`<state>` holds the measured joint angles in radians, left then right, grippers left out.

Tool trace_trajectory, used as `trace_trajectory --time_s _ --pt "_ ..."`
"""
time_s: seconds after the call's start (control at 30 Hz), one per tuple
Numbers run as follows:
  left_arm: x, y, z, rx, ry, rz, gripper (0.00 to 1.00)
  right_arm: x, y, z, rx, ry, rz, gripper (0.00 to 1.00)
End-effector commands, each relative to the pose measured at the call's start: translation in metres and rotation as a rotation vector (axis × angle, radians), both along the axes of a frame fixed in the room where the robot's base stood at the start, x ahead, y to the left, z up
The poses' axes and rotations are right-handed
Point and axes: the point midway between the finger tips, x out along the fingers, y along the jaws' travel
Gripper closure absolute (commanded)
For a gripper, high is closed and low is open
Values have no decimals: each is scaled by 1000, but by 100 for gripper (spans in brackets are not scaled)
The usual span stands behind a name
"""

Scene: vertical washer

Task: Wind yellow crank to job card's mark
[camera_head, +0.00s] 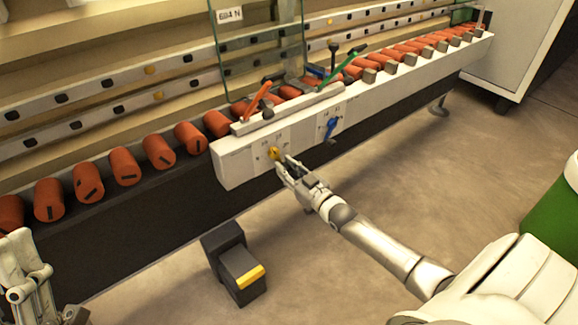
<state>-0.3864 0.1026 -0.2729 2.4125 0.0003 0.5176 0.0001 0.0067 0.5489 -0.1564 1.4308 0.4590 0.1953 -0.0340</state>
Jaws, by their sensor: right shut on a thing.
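The yellow crank (273,153) sits on the white front panel (236,168) of the washer, over a dial plate with small marks too fine to read. My right gripper (282,163) is at the crank, shut on it, and its fingers hide part of the handle. A small white card (230,15) with dark print hangs at the glass guard; its print is hard to read. At the lower left edge, part of my left arm shows, with a gripper (76,315) cut off by the frame; its jaws cannot be made out.
A blue crank (329,128) is right of the yellow one. Orange (259,97) and green (343,66) levers stand above. Several orange rollers (125,166) line the bed. A dark pedal box (238,268) with a yellow edge stands on the open floor.

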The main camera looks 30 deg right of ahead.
Motion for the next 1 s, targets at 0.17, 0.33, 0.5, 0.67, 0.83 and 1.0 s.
trace_trajectory --time_s 0.17,0.33,0.5,0.67,0.83,1.0 --pt "33 -5 -22 68 222 14 60 -1 8 0 146 14 1 100" --pt "58 -7 -55 132 440 25 60 -2 16 -2 308 27 0 100" --pt "72 -6 -89 184 630 35 60 -2 24 -3 468 40 0 100" --pt "77 -3 -117 224 778 43 60 -3 32 -2 608 50 0 100" --pt "78 0 -140 255 898 48 60 -3 37 0 733 59 0 100" --pt "76 2 -156 276 982 52 60 -3 42 1 823 66 0 100"
